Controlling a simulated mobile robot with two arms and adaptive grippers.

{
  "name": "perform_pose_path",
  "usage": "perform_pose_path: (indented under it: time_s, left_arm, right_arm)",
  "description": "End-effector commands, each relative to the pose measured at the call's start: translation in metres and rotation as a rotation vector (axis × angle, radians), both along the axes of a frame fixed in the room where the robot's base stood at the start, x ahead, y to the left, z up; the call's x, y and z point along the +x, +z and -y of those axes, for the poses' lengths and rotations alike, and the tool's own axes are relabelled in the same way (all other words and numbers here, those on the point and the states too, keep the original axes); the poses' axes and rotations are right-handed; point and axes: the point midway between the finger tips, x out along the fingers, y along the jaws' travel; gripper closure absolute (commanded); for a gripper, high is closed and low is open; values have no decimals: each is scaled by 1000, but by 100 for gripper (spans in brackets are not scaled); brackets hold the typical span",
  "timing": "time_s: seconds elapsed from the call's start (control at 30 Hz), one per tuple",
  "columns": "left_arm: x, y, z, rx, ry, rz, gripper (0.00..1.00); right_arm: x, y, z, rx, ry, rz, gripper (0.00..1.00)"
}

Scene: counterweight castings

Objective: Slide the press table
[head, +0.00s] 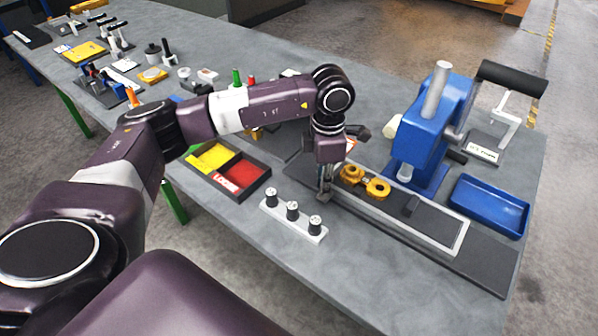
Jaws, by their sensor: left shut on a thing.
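The press table (462,236) is a long plate with a pale rim and a dark top, lying on a dark rail (487,272). Two yellow ring-like castings (377,188) sit towards its left end. The blue press (428,135) stands just behind the table, its ram above the table's back edge. My left gripper (325,196) points down at the table's left end and is shut on it. The exact part between the fingers is hidden by the gripper. My right gripper is not in view.
A red and yellow divided tray (266,177) is to the left. A blue bin (489,206) stands right of the press. The front right bench is clear.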

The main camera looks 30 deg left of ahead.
Motion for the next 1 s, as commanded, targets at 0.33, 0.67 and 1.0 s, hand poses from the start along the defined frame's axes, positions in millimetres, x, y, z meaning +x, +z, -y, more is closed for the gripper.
perform_pose_path:
  time_s: [0.33, 0.67, 1.0]
  left_arm:
    - [-1, 2, 36, 14, 12, 8, 100]
    - [-1, 2, 36, 12, 11, 7, 73]
    - [-1, 2, 36, 12, 10, 7, 66]
  right_arm:
    - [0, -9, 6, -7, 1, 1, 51]
    - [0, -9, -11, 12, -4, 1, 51]
    - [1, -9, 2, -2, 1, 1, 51]
